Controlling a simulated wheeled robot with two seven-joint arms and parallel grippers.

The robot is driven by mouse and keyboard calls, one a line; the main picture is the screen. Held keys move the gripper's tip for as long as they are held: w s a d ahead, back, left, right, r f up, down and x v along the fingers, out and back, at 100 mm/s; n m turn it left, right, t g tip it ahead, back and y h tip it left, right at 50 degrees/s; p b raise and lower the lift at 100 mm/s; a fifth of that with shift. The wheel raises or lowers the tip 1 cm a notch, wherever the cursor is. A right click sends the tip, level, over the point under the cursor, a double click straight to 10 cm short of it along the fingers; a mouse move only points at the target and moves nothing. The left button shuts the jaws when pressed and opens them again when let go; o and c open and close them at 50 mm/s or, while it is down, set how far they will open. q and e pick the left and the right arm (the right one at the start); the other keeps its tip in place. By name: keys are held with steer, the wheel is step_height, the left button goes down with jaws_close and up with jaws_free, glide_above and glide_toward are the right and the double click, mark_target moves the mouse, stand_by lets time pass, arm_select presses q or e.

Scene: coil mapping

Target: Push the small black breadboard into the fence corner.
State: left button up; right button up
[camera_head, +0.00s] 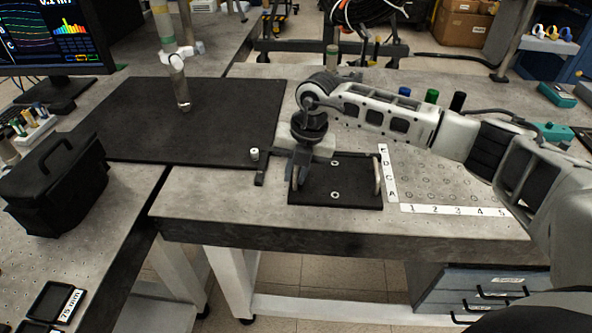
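The small black breadboard (354,194) lies flat on the grey table near its front edge. It has a light upright handle on its right side (377,176) and another at its left, partly hidden by my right gripper. My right gripper (298,178) points down over the left end of the breadboard, at or very near the left handle. Whether its fingers are closed on the handle is hidden. I cannot clearly make out the fence corner; a short dark bar (260,179) stands just left of the breadboard. My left gripper is out of view.
A large black board (140,122) lies to the left, with a post standing on it. White lettered and numbered strips (455,210) border a hole grid right of the breadboard. A black bag (50,185) stands on the left table. The table's front edge is close.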

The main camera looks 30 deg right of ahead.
jaws_close()
stand_by(1.4)
steer(key=shift+a, duration=0.1)
steer(key=shift+w+a+b, duration=0.25)
steer(key=shift+w+a, duration=0.3)
steer(key=shift+a, duration=0.3)
steer(key=shift+w+a+b, duration=0.3)
steer(key=shift+w+a, duration=0.3)
steer(key=shift+a, duration=0.25)
steer(key=shift+w+a+b, duration=0.25)
steer(key=shift+w+a, duration=0.3)
steer(key=shift+a, duration=0.3)
steer(key=shift+w+d+r, duration=0.15)
steer(key=shift+w+r, duration=0.15)
steer(key=shift+o, duration=1.6)
jaws_free()
steer(key=shift+w+f, duration=0.1)
steer(key=shift+o, duration=0.3)
steer(key=shift+w+f, duration=0.1)
steer(key=shift+f, duration=0.05)
